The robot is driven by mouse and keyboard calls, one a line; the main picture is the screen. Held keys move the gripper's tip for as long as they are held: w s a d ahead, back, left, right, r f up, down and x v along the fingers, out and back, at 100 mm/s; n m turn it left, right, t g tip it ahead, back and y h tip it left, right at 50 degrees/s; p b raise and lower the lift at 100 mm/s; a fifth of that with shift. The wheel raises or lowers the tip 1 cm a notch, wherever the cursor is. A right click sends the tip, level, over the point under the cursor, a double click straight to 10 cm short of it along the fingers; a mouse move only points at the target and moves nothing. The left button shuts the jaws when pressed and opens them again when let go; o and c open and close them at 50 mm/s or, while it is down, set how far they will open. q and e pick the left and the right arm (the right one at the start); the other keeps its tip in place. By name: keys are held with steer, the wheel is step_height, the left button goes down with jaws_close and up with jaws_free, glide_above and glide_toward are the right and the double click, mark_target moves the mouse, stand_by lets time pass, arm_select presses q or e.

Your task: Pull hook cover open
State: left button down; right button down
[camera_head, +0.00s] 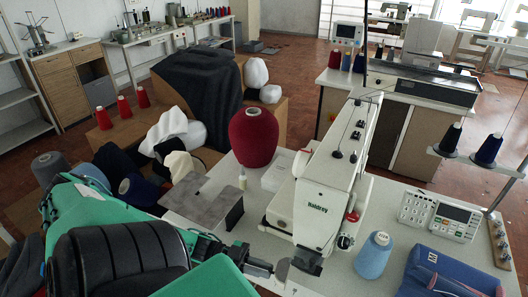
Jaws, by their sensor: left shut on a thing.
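The white sewing machine (325,190), labelled "baldrey", stands on a pale worktable in the middle of the view. Its head end, with a dark plate (307,261) below it, faces me. My left gripper (276,269) is at the lower end of the machine, just left of the dark plate. It is shut on a small grey piece (283,270), which looks like the hook cover. The jaws hide part of this piece, and I cannot tell how far it stands open. My right gripper is not in view.
A grey flat plate (205,198) and a dark red yarn cone (254,137) are left of the machine. A light blue cone (374,256), folded blue cloth (447,272) and a control panel (438,216) are on the right. The worktable (385,202) has some bare surface between them.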

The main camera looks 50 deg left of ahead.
arm_select(q)
steer(key=shift+a+f+g+h, duration=0.1)
steer(key=shift+a+g+h, duration=0.1)
steer(key=shift+g+h, duration=0.15)
steer(key=c, duration=1.4)
jaws_free()
steer(key=b+v, duration=0.1)
steer(key=v, duration=1.2)
steer(key=shift+s+a, duration=0.2)
steer(key=shift+a, duration=0.15)
